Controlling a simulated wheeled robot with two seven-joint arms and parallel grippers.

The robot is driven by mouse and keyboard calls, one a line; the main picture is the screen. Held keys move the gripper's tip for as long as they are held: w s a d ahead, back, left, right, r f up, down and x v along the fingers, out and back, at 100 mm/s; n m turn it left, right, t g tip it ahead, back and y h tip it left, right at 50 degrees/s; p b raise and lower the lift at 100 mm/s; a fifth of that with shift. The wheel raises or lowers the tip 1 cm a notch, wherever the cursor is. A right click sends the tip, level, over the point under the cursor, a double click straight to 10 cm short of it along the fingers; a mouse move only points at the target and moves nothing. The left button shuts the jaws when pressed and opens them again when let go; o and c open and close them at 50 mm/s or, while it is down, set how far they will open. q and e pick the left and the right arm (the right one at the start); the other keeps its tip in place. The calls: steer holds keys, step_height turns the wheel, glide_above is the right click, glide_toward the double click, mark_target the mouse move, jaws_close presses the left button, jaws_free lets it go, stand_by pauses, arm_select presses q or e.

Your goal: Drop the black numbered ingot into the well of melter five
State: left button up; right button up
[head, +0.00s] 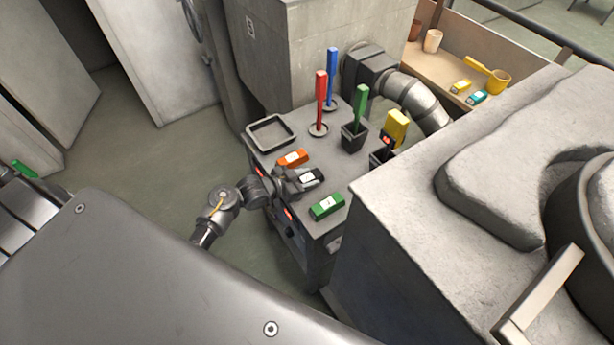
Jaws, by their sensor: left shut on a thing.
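The black ingot (313,177) with a white label is at the middle of the grey workbench top (345,172). My left gripper (300,184) reaches in from the left and is shut on this ingot, low over the bench top. I cannot tell whether the ingot touches the bench. My right gripper is not in view. No melter marked five can be read. The stone block at the right hides part of the bench.
An orange ingot (292,158) and a green ingot (327,207) lie either side of the black one. An empty tray (270,132) sits at the bench's left corner. Red (320,100), blue (331,75) and green (361,105) upright bars and a yellow block (396,128) stand behind.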

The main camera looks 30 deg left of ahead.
arm_select(q)
steer(key=shift+f, duration=0.2)
steer(key=o, duration=1.3)
